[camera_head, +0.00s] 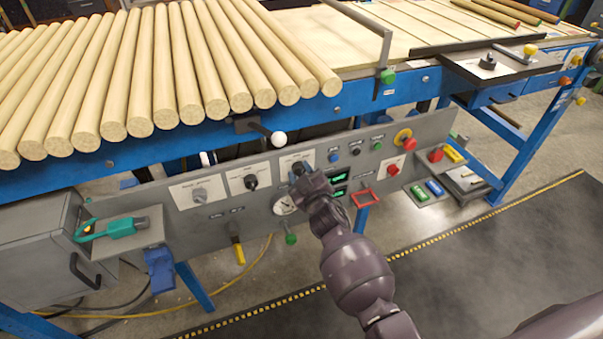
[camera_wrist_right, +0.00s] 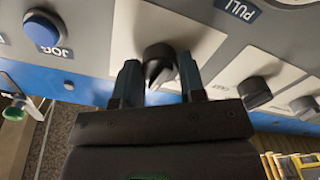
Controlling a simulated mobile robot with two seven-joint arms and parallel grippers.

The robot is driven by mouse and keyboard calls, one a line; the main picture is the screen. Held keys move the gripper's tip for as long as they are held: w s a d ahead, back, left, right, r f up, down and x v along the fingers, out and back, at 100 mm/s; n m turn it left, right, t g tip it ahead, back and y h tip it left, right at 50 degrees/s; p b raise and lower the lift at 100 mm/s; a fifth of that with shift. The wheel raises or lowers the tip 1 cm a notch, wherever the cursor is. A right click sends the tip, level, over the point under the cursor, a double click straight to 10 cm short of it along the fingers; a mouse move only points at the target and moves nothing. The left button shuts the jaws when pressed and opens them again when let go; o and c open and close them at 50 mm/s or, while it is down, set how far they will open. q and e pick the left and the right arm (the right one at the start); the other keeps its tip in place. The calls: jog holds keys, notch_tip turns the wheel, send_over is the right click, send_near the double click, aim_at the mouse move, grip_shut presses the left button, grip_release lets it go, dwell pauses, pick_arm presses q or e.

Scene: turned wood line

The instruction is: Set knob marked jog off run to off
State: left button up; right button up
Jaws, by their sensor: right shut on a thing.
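A black rotary knob (camera_wrist_right: 158,58) on a white label plate sits between the two fingers of my right gripper (camera_wrist_right: 160,82) in the right wrist view. My right gripper is shut on this knob. In the head view the right gripper (camera_head: 302,182) reaches the third white plate from the left on the grey panel (camera_head: 225,220) and partly covers the knob (camera_head: 297,168). The plate's lettering is too small or hidden to read, so I cannot confirm its marking or the pointer's setting. My left gripper is not in view.
Two more knobs stand left of it, one grey (camera_head: 199,195) and one black (camera_head: 250,182). A blue button (camera_wrist_right: 42,32) marked JOG is close by. A white-balled lever (camera_head: 278,138) hangs just above my gripper, and a gauge (camera_head: 284,204) sits below. Wooden rods lie above.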

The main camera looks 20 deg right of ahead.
jog(key=shift+n, duration=0.7)
jog(key=o, duration=0.9)
jog(key=shift+s, duration=0.15)
jog(key=s+p, duration=0.1)
jog(key=s, duration=0.9)
jog(key=shift+s+d+p, duration=0.15)
jog(key=shift+s+p, duration=0.15)
